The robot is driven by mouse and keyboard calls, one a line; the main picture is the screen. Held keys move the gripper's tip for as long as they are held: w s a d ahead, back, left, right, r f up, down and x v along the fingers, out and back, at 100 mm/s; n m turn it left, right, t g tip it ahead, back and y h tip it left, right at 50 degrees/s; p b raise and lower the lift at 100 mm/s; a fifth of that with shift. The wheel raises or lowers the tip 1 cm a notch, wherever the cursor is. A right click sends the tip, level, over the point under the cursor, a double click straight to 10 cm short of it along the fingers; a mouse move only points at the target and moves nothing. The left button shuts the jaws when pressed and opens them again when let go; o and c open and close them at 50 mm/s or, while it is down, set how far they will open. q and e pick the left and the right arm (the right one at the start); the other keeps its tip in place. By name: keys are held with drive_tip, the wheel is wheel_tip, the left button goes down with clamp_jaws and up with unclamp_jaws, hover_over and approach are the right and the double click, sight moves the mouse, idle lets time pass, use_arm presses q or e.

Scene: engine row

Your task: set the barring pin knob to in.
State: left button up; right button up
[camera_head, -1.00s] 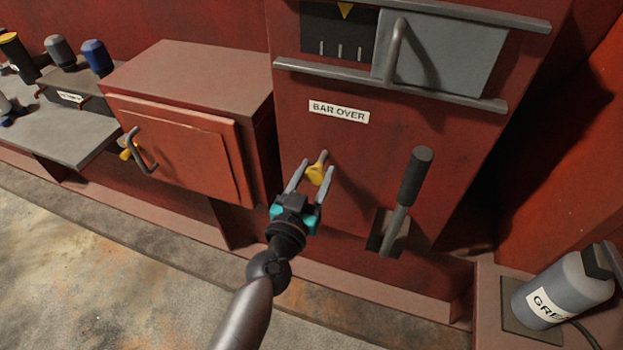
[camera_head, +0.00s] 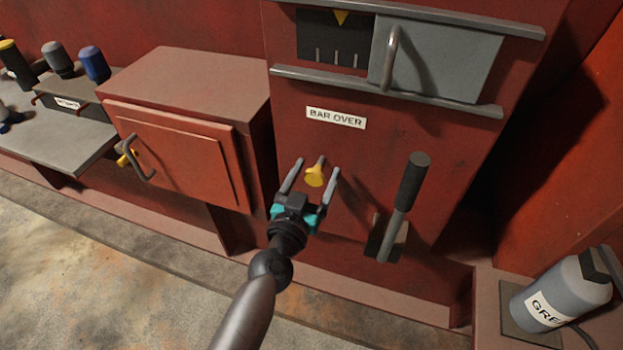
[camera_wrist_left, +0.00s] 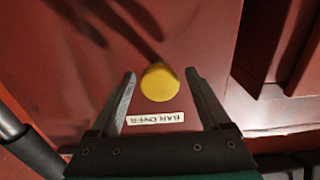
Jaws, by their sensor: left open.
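The barring pin knob (camera_head: 316,174) is a small yellow knob on a short grey shaft. It sticks out of the red panel below the white BAR OVER label (camera_head: 336,118). My left gripper (camera_head: 311,169) is open, with one finger on each side of the knob and gaps between. In the left wrist view the round yellow knob face (camera_wrist_left: 160,82) lies between the two spread fingertips (camera_wrist_left: 160,74), touching neither. The label also shows in that view, upside down (camera_wrist_left: 156,118). My right gripper is in neither view.
A black-handled lever (camera_head: 409,190) stands right of the knob. Above is a sliding grey cover (camera_head: 450,57) on rails. A red cabinet (camera_head: 165,150) stands left, and a grease canister (camera_head: 565,290) at lower right.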

use_arm(q)
drive_tip(key=v, duration=1.5)
drive_tip(key=shift+p, duration=0.45)
drive_tip(key=shift+s, duration=0.1)
drive_tip(key=s+a+f+g+y, duration=0.1)
drive_tip(key=s+a+f+g, duration=0.15)
drive_tip(key=f, duration=0.75)
drive_tip(key=s+a+f+g+y, duration=0.1)
drive_tip(key=s+f+g, duration=0.2)
drive_tip(key=f, duration=0.6)
drive_tip(key=s+a+f+g, duration=0.2)
drive_tip(key=s+f+g, duration=0.1)
drive_tip(key=f, duration=0.7)
drive_tip(key=s+a+f+g+y, duration=0.1)
drive_tip(key=s+a+f+g, duration=0.1)
drive_tip(key=s, duration=0.5)
drive_tip(key=s+a+f+g+y, duration=0.1)
drive_tip(key=s+a+f+g, duration=0.2)
drive_tip(key=s+f, duration=0.4)
drive_tip(key=s+a+f+n+g+y, duration=0.1)
drive_tip(key=s+a+f+g, duration=0.1)
drive_tip(key=s+f, duration=0.3)
drive_tip(key=shift+s+a+g+y, duration=0.35)
drive_tip(key=shift+s+a, duration=0.45)
drive_tip(key=shift+s, duration=0.4)
